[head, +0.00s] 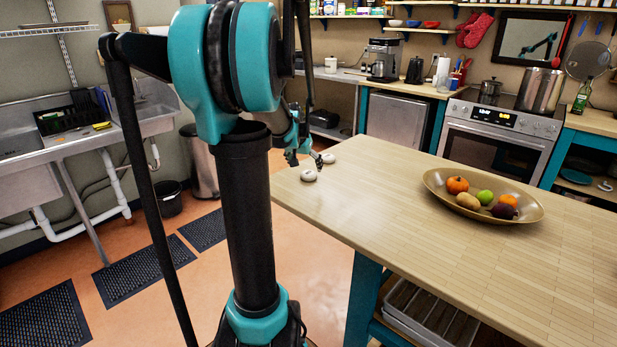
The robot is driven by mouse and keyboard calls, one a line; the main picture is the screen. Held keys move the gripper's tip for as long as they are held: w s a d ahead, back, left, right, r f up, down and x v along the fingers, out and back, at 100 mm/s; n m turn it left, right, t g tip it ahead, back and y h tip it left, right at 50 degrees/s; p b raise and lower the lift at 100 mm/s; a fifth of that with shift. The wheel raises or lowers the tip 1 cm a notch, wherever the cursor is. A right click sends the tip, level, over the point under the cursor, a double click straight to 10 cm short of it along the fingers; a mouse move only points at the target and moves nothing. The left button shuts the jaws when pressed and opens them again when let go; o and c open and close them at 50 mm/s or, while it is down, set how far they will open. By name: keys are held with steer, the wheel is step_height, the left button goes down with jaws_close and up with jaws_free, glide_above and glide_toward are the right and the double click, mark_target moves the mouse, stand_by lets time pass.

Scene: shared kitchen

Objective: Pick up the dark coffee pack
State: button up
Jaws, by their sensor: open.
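I cannot make out a dark coffee pack anywhere in the head view; part of the scene is hidden behind my arm. My gripper (305,159) is open, small in the picture, at the far left end of the wooden table (430,255). Its fingers point down and nothing shows between them. Two small white round things (309,175) lie on the table close to it; I cannot tell whether the gripper touches them.
A brass bowl (437,182) of fruit stands on the table, right of middle. Behind are a coffee machine (383,58), a stove (497,140) with pots and a green bottle (582,96). A sink (150,110) is at left. Much of the tabletop is clear.

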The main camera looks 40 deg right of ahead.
mark_target(308, 173)
steer(key=shift+x, duration=2.55)
steer(key=shift+c, duration=0.6)
steer(key=c, duration=0.9)
